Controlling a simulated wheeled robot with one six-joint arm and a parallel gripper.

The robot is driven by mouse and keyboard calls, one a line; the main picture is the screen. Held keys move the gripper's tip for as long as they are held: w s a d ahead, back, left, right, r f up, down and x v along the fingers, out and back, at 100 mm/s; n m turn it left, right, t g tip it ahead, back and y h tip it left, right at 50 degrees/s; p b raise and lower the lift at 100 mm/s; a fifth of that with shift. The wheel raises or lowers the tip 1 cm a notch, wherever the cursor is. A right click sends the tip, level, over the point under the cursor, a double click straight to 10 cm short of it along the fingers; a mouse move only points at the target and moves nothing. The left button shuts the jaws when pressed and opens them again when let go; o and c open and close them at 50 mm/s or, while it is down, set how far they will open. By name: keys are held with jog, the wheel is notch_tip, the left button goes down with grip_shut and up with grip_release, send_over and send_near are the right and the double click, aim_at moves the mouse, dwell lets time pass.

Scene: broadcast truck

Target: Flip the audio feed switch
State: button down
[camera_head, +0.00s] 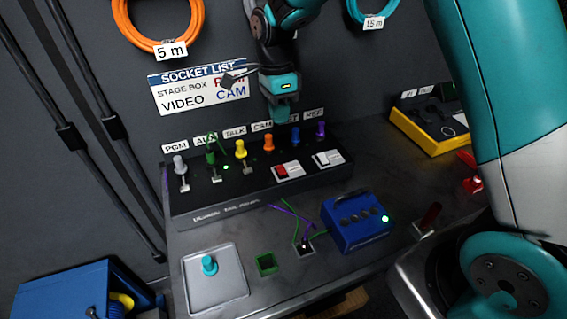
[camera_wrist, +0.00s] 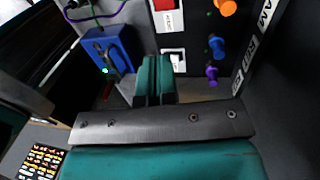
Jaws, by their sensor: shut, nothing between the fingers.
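A dark console (camera_head: 215,205) carries two rocker switches on its right side. One rocker switch (camera_head: 284,172) is red and white, and it also shows in the wrist view (camera_wrist: 168,17). The other rocker switch (camera_head: 327,159) is mostly white, and in the wrist view it (camera_wrist: 178,62) is partly hidden by my fingers. The small print beside them is too small to read, so I cannot tell which is the audio feed switch. My gripper (camera_head: 281,118) is shut and empty, above the back of the console. In the wrist view its fingertips (camera_wrist: 156,62) overlap the edge of the white switch.
Coloured plugs, including orange (camera_head: 268,143) and purple (camera_head: 320,129), stand up behind the switches. A blue box (camera_head: 356,222) with a green light sits in front. A grey tray (camera_head: 214,282) with a teal knob lies front left. A yellow-and-black case (camera_head: 433,130) stands right.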

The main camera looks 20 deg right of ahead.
aim_at(284, 171)
jog(key=f+p, duration=0.1)
jog(key=f, duration=0.3)
jog(key=s+f+p, duration=0.1)
jog(key=f, duration=0.4)
jog(key=s+f, duration=0.1)
jog(key=f, duration=0.3)
jog(key=shift+s+f+p, duration=0.1)
jog(key=shift+f+p, duration=0.3)
